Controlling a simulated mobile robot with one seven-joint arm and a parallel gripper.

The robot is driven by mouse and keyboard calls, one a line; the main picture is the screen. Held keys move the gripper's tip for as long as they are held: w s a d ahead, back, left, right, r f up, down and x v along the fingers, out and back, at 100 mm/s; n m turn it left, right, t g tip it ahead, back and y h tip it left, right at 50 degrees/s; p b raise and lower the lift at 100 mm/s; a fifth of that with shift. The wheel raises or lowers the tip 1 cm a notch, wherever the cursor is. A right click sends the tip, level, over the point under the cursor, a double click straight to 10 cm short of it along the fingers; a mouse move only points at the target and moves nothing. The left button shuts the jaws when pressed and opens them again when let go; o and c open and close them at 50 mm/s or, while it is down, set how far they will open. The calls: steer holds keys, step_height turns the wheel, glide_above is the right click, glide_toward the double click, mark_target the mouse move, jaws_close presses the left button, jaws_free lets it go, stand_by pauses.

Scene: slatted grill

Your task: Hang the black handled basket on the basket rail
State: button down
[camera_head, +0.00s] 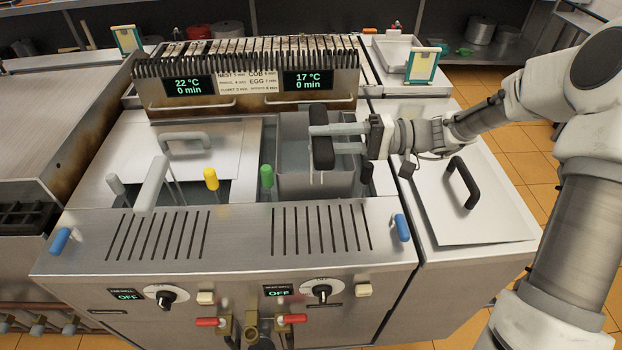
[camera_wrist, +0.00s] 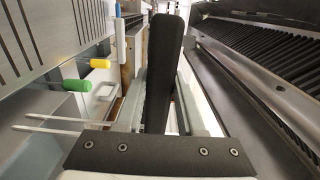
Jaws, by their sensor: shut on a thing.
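My gripper (camera_head: 325,140) is shut on an upright black handle (camera_head: 322,155), above the right-hand open well. The handle stands large between the two fingers in the wrist view (camera_wrist: 165,75). The basket body below it cannot be made out clearly against the grey well. Thin metal bars (camera_head: 325,100) run across the display panel behind the wells, likely the basket rail. My gripper is in front of the right bar. A smaller black grip (camera_head: 367,172) shows at the well's right edge; I cannot tell what it belongs to.
Green (camera_head: 267,176), yellow (camera_head: 211,178) and white (camera_head: 152,183) handles stand left of my gripper. A lid (camera_head: 160,150) with a grey handle covers part of the left well. A black-handled lid (camera_head: 455,215) lies on the right. The slatted unit (camera_head: 245,60) rises behind.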

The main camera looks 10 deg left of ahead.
mark_target(323, 121)
steer(key=shift+r+p, duration=0.85)
steer(key=shift+r, duration=0.75)
steer(key=shift+w, duration=0.1)
steer(key=shift+w+a, duration=0.25)
steer(key=shift+w, duration=0.65)
steer(key=shift+w+a, duration=0.25)
steer(key=shift+w, duration=0.6)
steer(key=shift+f+b, duration=0.1)
steer(key=shift+b, duration=0.2)
steer(key=shift+f+b, duration=1)
steer(key=shift+f, duration=0.3)
